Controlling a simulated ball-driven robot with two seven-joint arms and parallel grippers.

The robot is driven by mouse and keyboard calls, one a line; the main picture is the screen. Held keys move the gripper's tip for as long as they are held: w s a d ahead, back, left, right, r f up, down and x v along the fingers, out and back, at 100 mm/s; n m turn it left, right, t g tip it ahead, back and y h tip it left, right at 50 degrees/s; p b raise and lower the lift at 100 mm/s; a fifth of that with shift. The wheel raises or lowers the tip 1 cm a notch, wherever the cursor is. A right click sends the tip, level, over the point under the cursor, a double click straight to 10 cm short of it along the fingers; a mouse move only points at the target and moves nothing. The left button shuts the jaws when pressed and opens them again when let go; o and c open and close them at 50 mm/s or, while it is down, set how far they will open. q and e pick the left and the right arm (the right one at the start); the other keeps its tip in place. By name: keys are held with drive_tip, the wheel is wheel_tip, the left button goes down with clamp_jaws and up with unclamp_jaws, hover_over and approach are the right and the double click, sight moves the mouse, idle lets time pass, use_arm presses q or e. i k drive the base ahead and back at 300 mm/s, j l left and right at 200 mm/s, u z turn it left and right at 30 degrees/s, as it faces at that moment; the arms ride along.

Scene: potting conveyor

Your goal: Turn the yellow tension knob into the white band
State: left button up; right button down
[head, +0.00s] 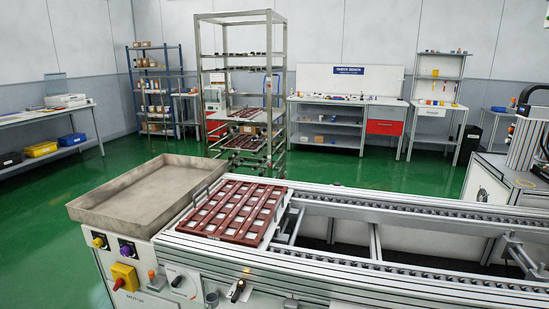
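A small yellow knob (98,242) sits on the front panel of the conveyor's left end, at the lower left of the head view. I take it to be the tension knob, but I cannot read any label. It is too small to tell its pointer's angle or to pick out a white band around it. A purple knob (127,250) is just to its right. A black pointer dial (177,282) on a pale plate is further right on the same front. Neither of my grippers is in view.
A red switch on a yellow box (124,277) is below the knobs. A metal tray (145,195) overhangs the panel from above. A red-brown slatted pallet (232,211) lies on the conveyor (390,215). Green floor (50,205) is clear to the left.

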sight(98, 242)
drive_tip(key=u, duration=1.25)
